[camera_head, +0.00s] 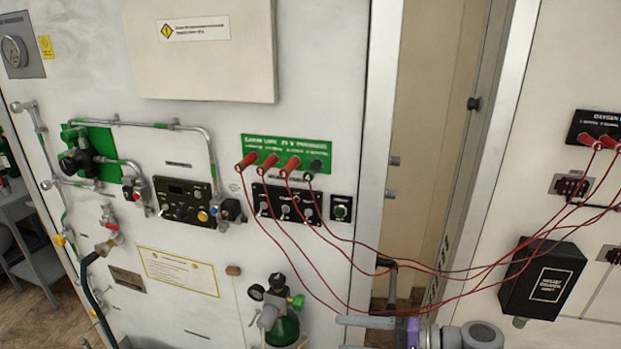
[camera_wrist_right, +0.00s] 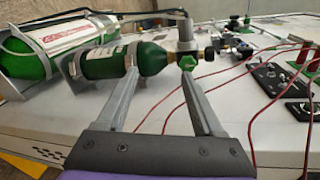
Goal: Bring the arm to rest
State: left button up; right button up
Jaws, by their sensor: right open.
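My right arm comes in at the bottom of the head view. Its gripper (camera_head: 342,335) is open and empty, its two grey fingers pointing left, in front of the white panel. In the right wrist view the open gripper (camera_wrist_right: 160,75) has its fingers spread, and a small green oxygen cylinder (camera_wrist_right: 104,63) shows beyond the fingertips. I cannot tell whether they touch it. The same cylinder (camera_head: 283,332) with its valve stands left of the gripper in the head view. My left gripper is not in view.
Red cables hang from red plugs (camera_head: 268,162) on the green plate (camera_head: 290,149) to the right-hand panel, passing close above my right gripper. A black box (camera_head: 543,279) is mounted at right. A larger green cylinder (camera_wrist_right: 32,57) lies at left in the wrist view.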

jog(key=s+a+f+n+g+h+p, duration=0.1)
jog(key=s+a+f+h, duration=0.1)
jog(key=s+f+h, duration=0.35)
jog(key=s+d+f+n+h+p, duration=0.1)
jog(key=s+d+f+n+h, duration=0.2)
jog(key=s+d+h, duration=0.1)
jog(key=s+d+f+n+t+h+p, duration=0.1)
jog(key=s+d+f+n+h, duration=0.1)
jog(key=s+d+h, duration=0.3)
jog(key=shift+s+d+f+n, duration=0.4)
jog(key=shift+s+d+f, duration=0.1)
jog(key=shift+s+d, duration=0.2)
